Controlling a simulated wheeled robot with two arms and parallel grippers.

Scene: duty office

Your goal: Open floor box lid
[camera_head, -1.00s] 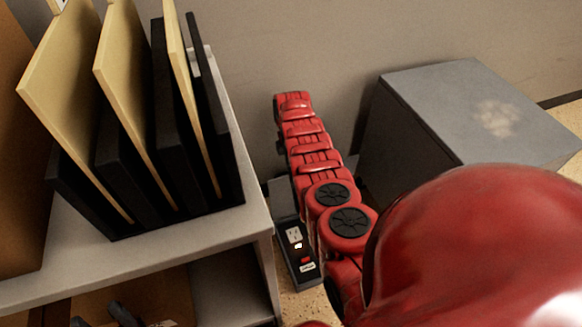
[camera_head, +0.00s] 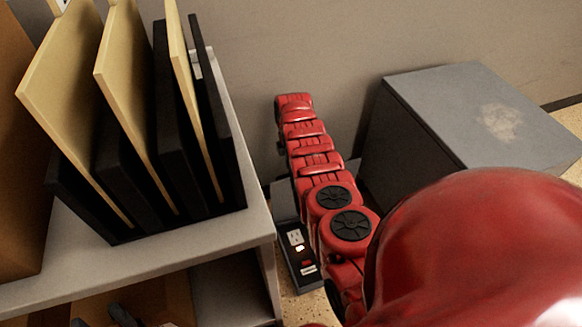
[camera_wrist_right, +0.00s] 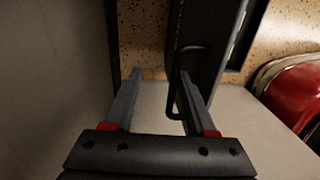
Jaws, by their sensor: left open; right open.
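The floor box (camera_head: 305,272) is a narrow dark box on the floor, between the shelf and the grey cabinet. Its sockets show, and a grey panel, apparently its lid (camera_head: 284,203), stands up behind them, partly hidden by my right arm. In the right wrist view a thin dark wire handle (camera_wrist_right: 179,70) is beside a dark panel. My right gripper (camera_wrist_right: 163,82) is open, its right finger overlapping the handle; contact is unclear. It is hidden in the head view. My left gripper (camera_head: 96,314) shows only as dark finger tips at the bottom left edge, spread apart.
The shelf unit (camera_head: 150,258) holds several black and tan folders (camera_head: 120,100) on the left. A grey cabinet (camera_head: 470,110) stands to the right against the wall (camera_head: 330,45). My red right arm fills the narrow gap between them.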

